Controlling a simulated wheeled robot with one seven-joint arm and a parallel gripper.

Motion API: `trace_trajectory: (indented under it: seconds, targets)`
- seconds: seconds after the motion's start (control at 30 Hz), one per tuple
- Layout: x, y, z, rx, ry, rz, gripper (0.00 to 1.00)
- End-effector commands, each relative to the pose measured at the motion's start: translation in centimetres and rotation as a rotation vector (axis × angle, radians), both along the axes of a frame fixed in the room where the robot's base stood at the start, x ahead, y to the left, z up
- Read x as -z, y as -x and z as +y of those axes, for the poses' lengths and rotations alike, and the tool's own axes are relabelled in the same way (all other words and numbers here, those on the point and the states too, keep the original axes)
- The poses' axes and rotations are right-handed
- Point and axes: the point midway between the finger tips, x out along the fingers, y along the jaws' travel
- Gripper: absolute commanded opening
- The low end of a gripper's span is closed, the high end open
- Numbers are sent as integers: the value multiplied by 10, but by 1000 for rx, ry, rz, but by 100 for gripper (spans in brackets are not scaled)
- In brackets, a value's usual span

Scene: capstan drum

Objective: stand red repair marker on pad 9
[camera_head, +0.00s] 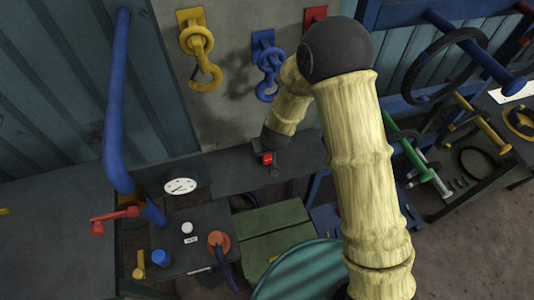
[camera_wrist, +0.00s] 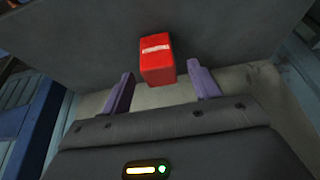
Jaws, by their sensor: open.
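The red repair marker (camera_wrist: 157,60) is a red block with a pale band on its face. In the wrist view it stands out beyond and between the tips of my gripper (camera_wrist: 161,70), whose two purple fingers are spread with a gap on each side of it. In the head view the marker (camera_head: 267,158) is a small red patch at the end of my arm, over the dark bench top, partly hidden by my gripper (camera_head: 272,166). I cannot tell its exact height or whether it rests on the surface. No pad numbered 9 can be made out.
A white dial (camera_head: 180,186), a red lever (camera_head: 115,220) and a blue pipe (camera_head: 115,100) stand at the left. Yellow (camera_head: 200,50) and blue (camera_head: 267,65) hooks hang on the back wall. A green crate (camera_head: 272,235) sits below. Bare bench top (camera_head: 225,170) shows left of my gripper.

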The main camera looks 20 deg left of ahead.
Motion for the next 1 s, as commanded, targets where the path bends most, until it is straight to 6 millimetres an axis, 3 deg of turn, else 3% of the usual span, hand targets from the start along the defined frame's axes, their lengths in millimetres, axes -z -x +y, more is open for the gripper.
trace_trajectory:
  seconds: [0.23,0.77,1.0]
  targets:
    - [19,-7,5,0,-1,0,62]
    - [20,-7,5,0,0,0,62]
    - [20,-7,4,0,0,0,17]
